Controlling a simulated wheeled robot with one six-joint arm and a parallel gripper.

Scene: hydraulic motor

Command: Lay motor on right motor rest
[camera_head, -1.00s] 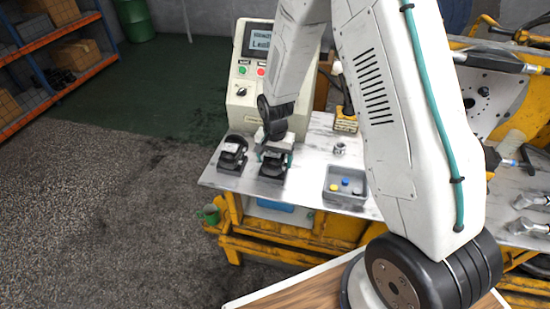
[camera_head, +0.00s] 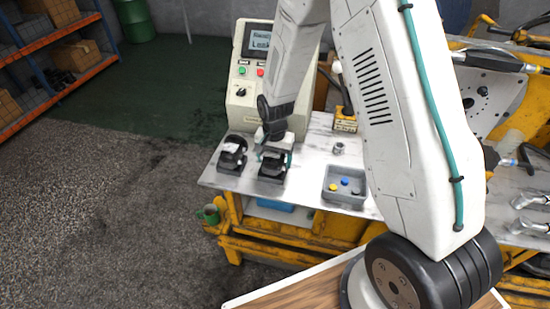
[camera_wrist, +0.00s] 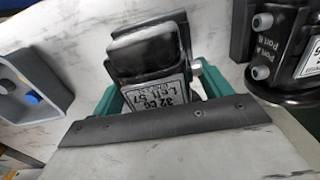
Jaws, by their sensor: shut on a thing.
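My gripper (camera_head: 273,157) points down at the right motor rest (camera_head: 271,178), on the left part of the bench.
A grey tray (camera_head: 344,199) with small coloured caps stands to the right, with a small metal fitting (camera_head: 338,148) behind it. A control console (camera_head: 243,110) with a screen stands behind the rests. The bench's left edge is close to the left rest.

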